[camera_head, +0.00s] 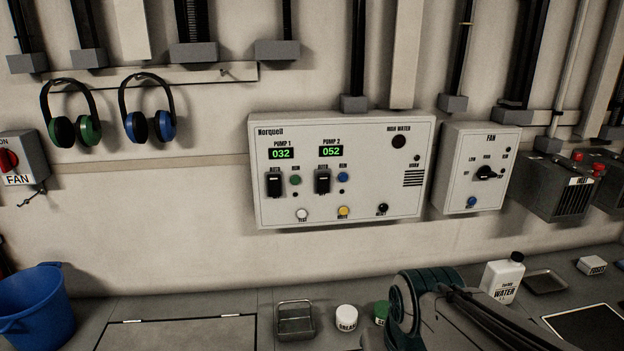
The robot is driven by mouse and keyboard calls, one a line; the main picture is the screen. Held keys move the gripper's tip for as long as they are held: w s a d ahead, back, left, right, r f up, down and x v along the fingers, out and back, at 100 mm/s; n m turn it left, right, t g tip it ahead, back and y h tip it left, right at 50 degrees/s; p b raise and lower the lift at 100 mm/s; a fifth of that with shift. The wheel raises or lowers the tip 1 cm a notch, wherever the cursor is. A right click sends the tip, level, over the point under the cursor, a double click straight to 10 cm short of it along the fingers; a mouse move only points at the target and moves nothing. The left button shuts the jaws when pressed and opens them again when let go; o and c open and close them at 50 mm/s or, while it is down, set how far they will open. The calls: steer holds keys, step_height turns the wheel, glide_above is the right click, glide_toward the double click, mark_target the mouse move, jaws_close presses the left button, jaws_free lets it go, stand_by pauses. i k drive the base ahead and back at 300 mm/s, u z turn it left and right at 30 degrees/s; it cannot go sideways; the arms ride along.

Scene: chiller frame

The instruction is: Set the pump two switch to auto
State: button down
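The Norquell control panel (400,200) is a white box on the wall in the middle of the view. The pump two switch (322,182) is a black rocker or toggle below the green "052" display (331,151) labelled PUMP 2. Small lettering sits above and below it, too small to read surely, so I cannot tell its setting. A similar pump one switch (274,185) is to its left, under the "032" display (281,153). Part of my arm shows at the bottom right, below the panel and apart from it. My gripper is not in view.
A blue button or lamp (343,177) sits just right of the pump two switch. A yellow button (344,211) is below it. The FAN box (463,200) hangs to the right. A white water bottle (503,278) stands on the counter. The space before the panel is clear.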

mark_target(322, 181)
steer(key=k, duration=1.3)
steer(key=u, duration=0.7)
steer(key=i, duration=1.4)
steer(key=z, duration=0.55)
